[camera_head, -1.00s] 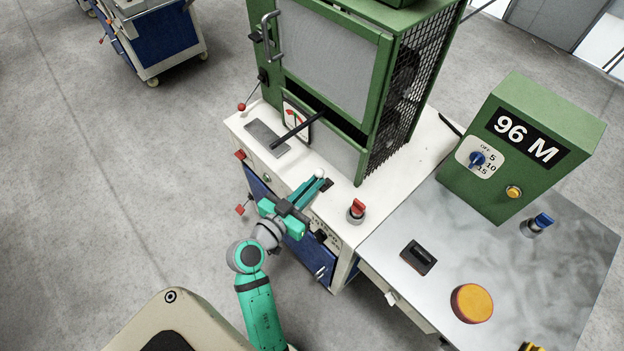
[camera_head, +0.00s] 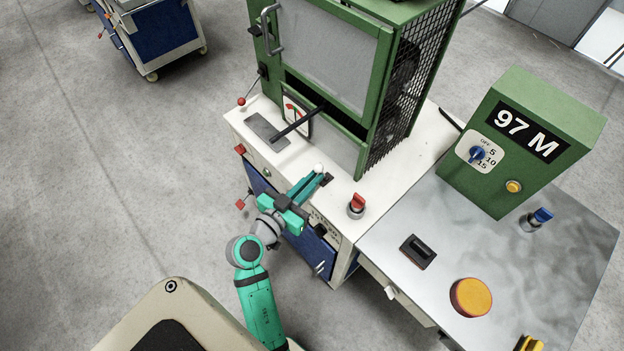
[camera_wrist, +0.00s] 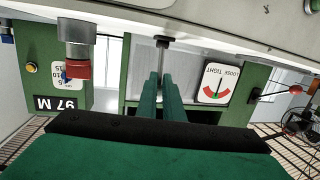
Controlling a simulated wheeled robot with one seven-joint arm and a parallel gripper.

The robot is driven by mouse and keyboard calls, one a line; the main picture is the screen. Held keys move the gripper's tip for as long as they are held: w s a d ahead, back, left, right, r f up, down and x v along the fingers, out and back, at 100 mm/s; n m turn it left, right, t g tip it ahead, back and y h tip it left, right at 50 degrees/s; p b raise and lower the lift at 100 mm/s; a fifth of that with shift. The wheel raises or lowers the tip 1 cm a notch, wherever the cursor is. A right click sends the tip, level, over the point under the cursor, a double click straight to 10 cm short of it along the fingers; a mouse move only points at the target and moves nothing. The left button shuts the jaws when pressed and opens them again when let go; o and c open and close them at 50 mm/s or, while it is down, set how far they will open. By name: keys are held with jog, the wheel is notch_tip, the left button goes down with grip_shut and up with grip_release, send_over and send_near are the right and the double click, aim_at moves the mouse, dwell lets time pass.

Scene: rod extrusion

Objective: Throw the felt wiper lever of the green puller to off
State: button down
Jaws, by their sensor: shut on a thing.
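The green puller (camera_head: 345,60) stands on a white-topped cabinet, with a mesh side and a clear front guard. My gripper (camera_head: 318,179) reaches over the cabinet's front edge. In the wrist view, which is upside down, the lever's shaft (camera_wrist: 162,44) runs from the cabinet top to between the fingers (camera_wrist: 161,78). The fingers hide its grip. A LOOSE–TIGHT gauge (camera_wrist: 215,83) stands close by. The lever's label is not readable.
A red-handled switch (camera_head: 357,204) stands just right of my gripper. A black bar (camera_head: 298,124) juts out beyond it. A green box (camera_head: 520,140) reading 97 M, a blue-handled switch (camera_head: 541,216) and a yellow button (camera_head: 471,297) are on the metal table.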

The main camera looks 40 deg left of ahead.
jog(key=shift+s+a+f, duration=0.1)
jog(key=shift+s+a, duration=0.1)
jog(key=shift+a, duration=0.25)
jog(key=c, duration=1.5)
grip_release()
jog(key=shift+c, duration=0.2)
jog(key=shift+w+d, duration=0.1)
jog(key=shift+d, duration=0.05)
jog(key=shift+d, duration=0.1)
jog(key=s+r, duration=0.1)
jog(key=s, duration=0.9)
jog(key=shift+s+d+r, duration=0.15)
jog(key=shift+s+r, duration=0.1)
jog(key=shift+s, duration=0.15)
